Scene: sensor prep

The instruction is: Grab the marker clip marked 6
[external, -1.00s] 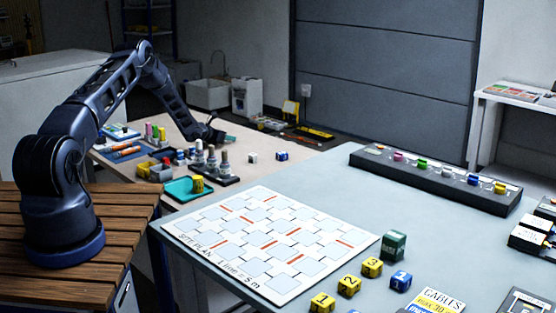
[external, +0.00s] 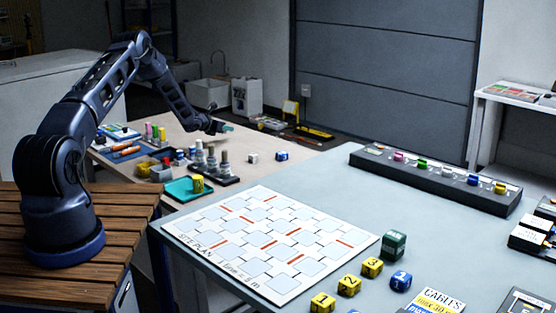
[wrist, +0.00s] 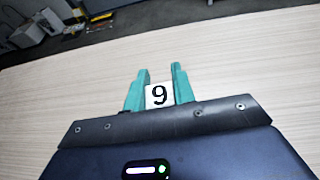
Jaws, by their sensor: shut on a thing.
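My gripper (wrist: 158,84) shows two teal fingers in the wrist view, shut on a small white piece (wrist: 159,96) with a black numeral. The numeral reads as 9 in this view; I cannot tell whether it is a 6 seen upside down. In the external view my gripper (external: 226,128) is over the far part of the wooden table, and the piece in it is too small to make out. A white block (external: 252,158) and a blue block (external: 281,155) stand on that table to its right; their marks are not readable.
The grey table in front carries a site plan sheet (external: 268,240), numbered blocks and a long dark rack (external: 440,184).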

